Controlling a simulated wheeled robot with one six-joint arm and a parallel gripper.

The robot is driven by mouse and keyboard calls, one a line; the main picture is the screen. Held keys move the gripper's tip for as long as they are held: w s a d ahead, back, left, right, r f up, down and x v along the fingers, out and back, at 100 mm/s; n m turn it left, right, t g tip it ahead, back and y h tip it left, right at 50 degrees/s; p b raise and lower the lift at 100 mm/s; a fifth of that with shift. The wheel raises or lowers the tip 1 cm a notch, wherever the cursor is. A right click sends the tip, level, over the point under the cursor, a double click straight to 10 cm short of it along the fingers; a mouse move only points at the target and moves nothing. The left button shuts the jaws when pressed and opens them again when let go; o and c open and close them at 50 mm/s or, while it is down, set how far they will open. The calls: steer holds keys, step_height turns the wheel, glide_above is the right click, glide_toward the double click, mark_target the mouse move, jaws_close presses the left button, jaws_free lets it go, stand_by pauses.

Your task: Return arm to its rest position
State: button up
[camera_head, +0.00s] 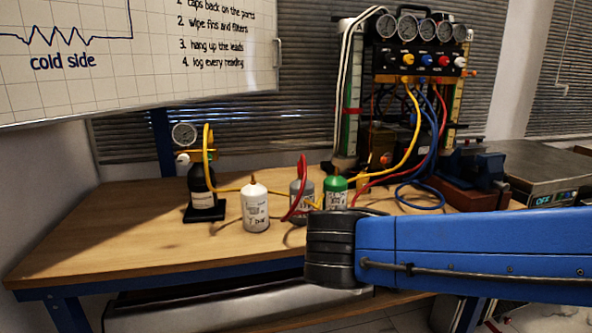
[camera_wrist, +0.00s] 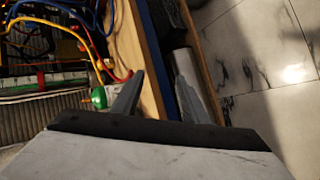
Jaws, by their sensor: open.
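My blue arm (camera_head: 470,255) reaches in from the right edge in the head view, in front of the bench, with a black joint (camera_head: 330,250) at its near end. My gripper (camera_wrist: 162,82) shows in the wrist view. Its two grey fingers are apart, with nothing seen between them. They point over the bench's wooden front edge and the floor. The gripper itself does not show in the head view.
The wooden bench (camera_head: 120,235) carries a white canister (camera_head: 255,208), a green canister (camera_head: 335,194), a grey canister (camera_head: 298,188) and a black bottle (camera_head: 201,185). A gauge rig (camera_head: 415,62) with coloured hoses stands behind. The bench's left front is clear.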

steer(key=s+d+f+m+g+y, duration=0.4)
steer(key=s+d+f+m+g, duration=0.1)
steer(key=s+d+f+m, duration=0.5)
steer(key=shift+s+d+f+m+y, duration=0.35)
steer(key=shift+s+d+m, duration=1.05)
steer(key=shift+s+d, duration=0.85)
steer(key=shift+o, duration=0.4)
steer(key=shift+w+d, duration=0.15)
steer(key=shift+w, duration=0.1)
